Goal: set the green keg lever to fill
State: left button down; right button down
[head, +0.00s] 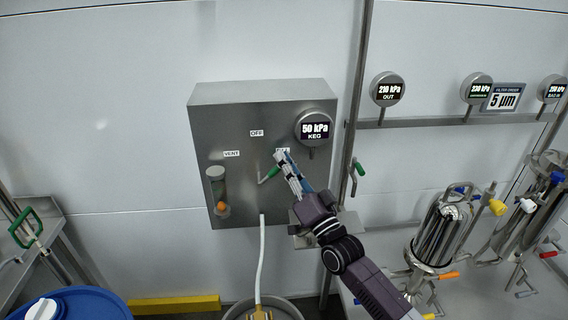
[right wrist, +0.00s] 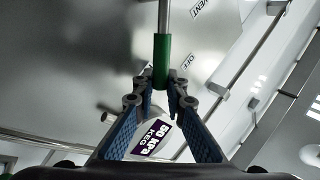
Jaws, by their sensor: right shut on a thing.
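The keg lever (head: 270,175) is on the front of a steel box. It has a metal stem and a green grip and points up and right. VENT (head: 231,154) is at its upper left and OFF (head: 257,133) above. A third label at the upper right is mostly hidden by my gripper. My right gripper (head: 279,160) comes from the lower right and is shut on the lever's green grip. In the right wrist view the green grip (right wrist: 162,58) runs between the fingertips. My left gripper is not in view.
The steel box (head: 220,105) carries a KEG gauge (head: 315,129) reading 50 kPa, close above my right gripper. A vertical pipe (head: 358,90) and another green-handled valve (head: 360,168) stand just right of the box. A pale hose (head: 261,255) hangs below. Steel filter housings (head: 440,235) stand at right.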

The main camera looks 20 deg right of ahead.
jog(key=c, duration=1.9)
grip_release()
jog(key=shift+c, duration=0.2)
jog(key=shift+s, duration=0.1)
jog(key=v, duration=1.2)
